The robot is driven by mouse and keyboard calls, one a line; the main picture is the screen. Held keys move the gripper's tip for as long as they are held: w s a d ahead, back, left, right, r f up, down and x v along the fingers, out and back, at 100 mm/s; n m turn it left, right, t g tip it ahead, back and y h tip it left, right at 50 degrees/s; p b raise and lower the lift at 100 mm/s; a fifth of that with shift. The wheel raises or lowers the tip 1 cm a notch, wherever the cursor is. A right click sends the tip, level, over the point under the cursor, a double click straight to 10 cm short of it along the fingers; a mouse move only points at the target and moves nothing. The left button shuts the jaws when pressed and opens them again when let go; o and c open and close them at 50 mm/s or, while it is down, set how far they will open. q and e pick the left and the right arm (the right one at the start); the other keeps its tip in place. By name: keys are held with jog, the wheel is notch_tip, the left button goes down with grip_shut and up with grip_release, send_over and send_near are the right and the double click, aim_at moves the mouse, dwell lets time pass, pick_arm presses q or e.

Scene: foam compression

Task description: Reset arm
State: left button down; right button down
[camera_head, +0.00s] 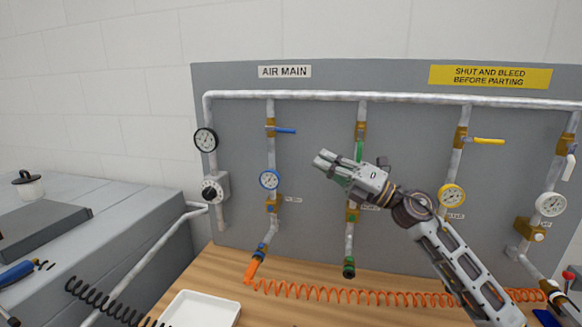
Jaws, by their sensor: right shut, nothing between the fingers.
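My right gripper (323,160) is shut and empty. It is raised in front of the grey panel, with its fingers pointing left. My right arm comes in from the lower right and hides part of the pipe with the green-handled valve (359,150). I cannot tell from this one view how far the gripper stands from that pipe. My left gripper is not in view.
The grey panel (320,215) carries pipes, valves and gauges, including a blue gauge (269,180) and a yellow gauge (452,196). An orange coiled hose (330,292) lies on the wooden bench (225,262). A white tray (202,309) sits at the front. A grey cabinet (120,235) stands left.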

notch_tip(320, 180, up, 9)
jog(key=p, duration=0.8)
jog(key=shift+f, duration=0.15)
jog(key=shift+r+p, duration=0.5)
jog(key=shift+p, duration=0.2)
